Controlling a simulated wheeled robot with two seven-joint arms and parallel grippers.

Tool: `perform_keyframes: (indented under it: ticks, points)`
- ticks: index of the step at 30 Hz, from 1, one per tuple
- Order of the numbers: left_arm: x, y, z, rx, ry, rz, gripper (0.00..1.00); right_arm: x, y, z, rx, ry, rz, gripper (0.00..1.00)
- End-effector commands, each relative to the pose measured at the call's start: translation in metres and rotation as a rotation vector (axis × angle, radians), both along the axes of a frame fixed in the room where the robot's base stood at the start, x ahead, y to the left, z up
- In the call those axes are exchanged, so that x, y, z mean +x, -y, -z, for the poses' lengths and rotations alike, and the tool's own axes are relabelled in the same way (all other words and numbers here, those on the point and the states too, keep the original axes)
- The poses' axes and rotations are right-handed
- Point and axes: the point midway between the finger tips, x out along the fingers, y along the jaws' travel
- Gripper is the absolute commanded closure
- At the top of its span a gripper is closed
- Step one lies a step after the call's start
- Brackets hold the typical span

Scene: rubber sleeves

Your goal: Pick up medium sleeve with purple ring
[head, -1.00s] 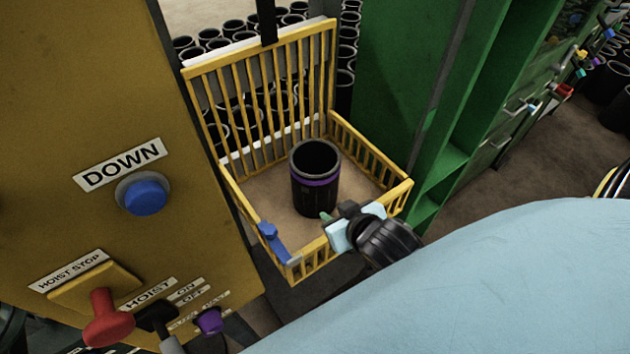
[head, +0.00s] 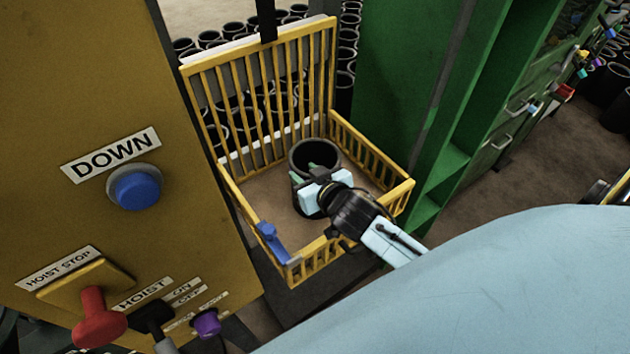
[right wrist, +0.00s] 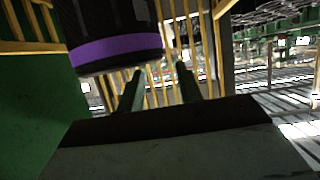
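The black sleeve (head: 316,153) stands upright on the tan floor of the yellow cage (head: 237,197). In the head view my right gripper (head: 305,173) is in front of it and hides its purple ring. In the right wrist view the sleeve (right wrist: 108,18) fills the upper left, with the purple ring (right wrist: 115,50) near its visible lower edge. My right gripper's two green fingers (right wrist: 160,76) are apart with nothing held between them. The sleeve is left of the gap between them; I cannot tell whether a finger touches it. My left gripper is not in view.
The cage has tall back bars, low side rails and a blue latch (head: 270,241) at the front. A green cabinet (head: 395,100) stands close on the right. A yellow control panel (head: 70,100) with a blue button (head: 135,187) and red knob (head: 97,318) is on the left.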

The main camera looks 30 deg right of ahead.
Motion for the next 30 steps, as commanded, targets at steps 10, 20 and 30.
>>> perform_keyframes:
  ticks: [10, 20, 30]
  points:
    - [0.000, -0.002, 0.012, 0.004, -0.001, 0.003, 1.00, 0.040, -0.001, 0.022, -0.001, 0.000, 0.001, 0.64]
    - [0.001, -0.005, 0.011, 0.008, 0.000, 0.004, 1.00, 0.042, -0.002, 0.022, 0.000, 0.000, 0.000, 0.73]
    - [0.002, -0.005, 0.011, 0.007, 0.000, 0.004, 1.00, 0.042, -0.002, 0.022, 0.001, -0.001, -0.001, 1.00]
